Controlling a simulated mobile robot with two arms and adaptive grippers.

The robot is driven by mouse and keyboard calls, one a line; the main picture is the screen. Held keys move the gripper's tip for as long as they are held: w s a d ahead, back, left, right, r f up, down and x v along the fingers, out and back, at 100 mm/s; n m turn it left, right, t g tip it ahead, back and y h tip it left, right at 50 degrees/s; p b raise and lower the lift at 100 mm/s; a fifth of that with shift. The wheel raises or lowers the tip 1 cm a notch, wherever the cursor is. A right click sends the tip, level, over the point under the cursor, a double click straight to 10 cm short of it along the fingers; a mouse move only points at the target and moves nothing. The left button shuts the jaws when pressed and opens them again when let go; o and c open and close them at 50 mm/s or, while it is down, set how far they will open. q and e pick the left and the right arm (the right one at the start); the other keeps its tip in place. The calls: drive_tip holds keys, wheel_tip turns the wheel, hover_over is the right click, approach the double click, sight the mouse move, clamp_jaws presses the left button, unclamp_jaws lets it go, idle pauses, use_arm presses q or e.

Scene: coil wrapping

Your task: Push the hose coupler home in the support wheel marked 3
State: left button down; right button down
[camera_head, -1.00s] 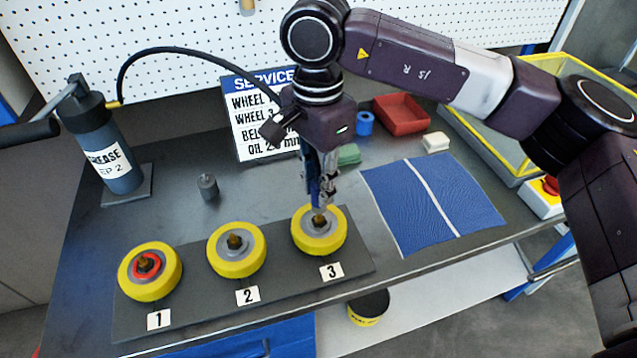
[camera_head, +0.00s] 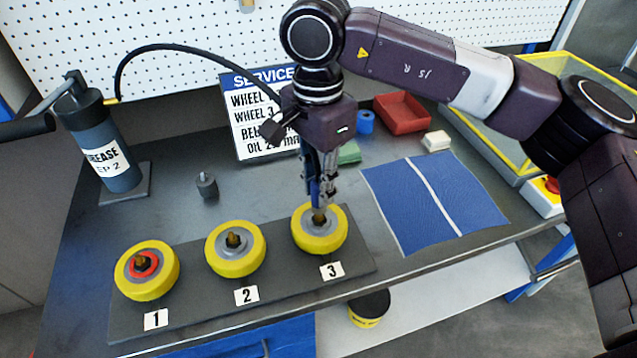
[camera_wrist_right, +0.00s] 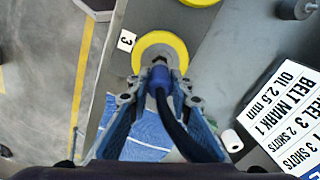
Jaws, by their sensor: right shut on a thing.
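The wheel marked 3 (camera_head: 305,238) is yellow with a grey hub and stands at the right end of a dark base plate. It also shows in the right wrist view (camera_wrist_right: 148,44). My right gripper (camera_head: 319,203) points down over its hub. The gripper is shut on the hose coupler, a blue piece on a black hose (camera_wrist_right: 158,82). The coupler's tip is at the brass-coloured fitting (camera_head: 319,217) in the hub. I cannot tell whether it is fully seated. The wheel marked 1 (camera_head: 128,284) has a red ring, and the wheel marked 2 (camera_head: 252,257) is plain. My left gripper is not in view.
A grease pump (camera_head: 112,150) stands at the left, its black hose arching to my right gripper. A service sign (camera_head: 245,135), a red bin (camera_head: 402,114) and a blue cloth (camera_head: 420,205) are nearby. A small grey cylinder (camera_head: 208,188) stands behind wheel 2.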

drive_tip(key=shift+f+b, duration=0.8)
drive_tip(key=shift+f, duration=0.25)
drive_tip(key=c, duration=1.7)
unclamp_jaws()
drive_tip(key=shift+o, duration=0.2)
drive_tip(key=shift+r, duration=0.1)
wheel_tip(320, 180, up, 12)
